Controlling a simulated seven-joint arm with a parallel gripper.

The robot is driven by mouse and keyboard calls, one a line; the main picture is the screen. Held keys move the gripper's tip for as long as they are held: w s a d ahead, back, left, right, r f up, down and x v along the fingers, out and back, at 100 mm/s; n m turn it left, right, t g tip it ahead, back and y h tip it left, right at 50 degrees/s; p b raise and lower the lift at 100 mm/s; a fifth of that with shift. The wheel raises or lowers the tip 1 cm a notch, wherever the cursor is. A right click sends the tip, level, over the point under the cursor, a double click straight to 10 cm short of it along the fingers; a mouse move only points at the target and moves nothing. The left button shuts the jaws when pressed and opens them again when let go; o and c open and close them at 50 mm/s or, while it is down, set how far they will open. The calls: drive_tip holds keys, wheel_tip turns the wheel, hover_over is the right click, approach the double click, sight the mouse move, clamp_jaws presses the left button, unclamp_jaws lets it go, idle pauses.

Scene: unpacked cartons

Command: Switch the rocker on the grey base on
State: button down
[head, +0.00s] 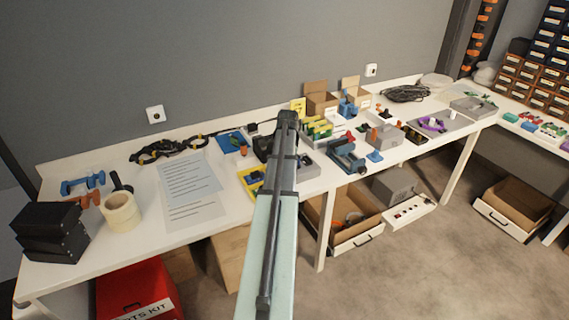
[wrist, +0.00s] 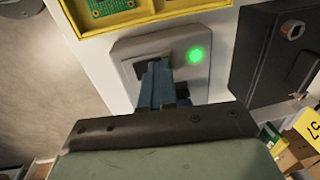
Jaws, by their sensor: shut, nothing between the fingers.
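The grey base (wrist: 127,50) shows in the wrist view, lying on the white table, with a bright round green light (wrist: 196,55) lit on its face. My gripper (wrist: 158,72) is shut, with its blue fingers together and nothing between them. The fingertips lie over the middle of the base, left of the light. They cover most of the rocker, so I cannot tell its tilt or whether they touch it.
In the wrist view a yellow tray (wrist: 75,17) with green circuit boards borders the base at the top. A black box (wrist: 257,50) stands close to its right. In the head view, paper sheets (head: 190,185) lie left of my arm and a blue clamp-like tool (head: 343,156) lies right.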

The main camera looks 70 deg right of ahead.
drive_tip(key=shift+s+a, duration=0.15)
drive_tip(key=shift+s+a+r, duration=0.1)
drive_tip(key=shift+s+a, duration=0.3)
wheel_tip(320, 180, up, 14)
drive_tip(key=s+a, duration=0.1)
idle(0.8)
drive_tip(key=shift+s, duration=0.1)
drive_tip(key=shift+w+d, duration=0.45)
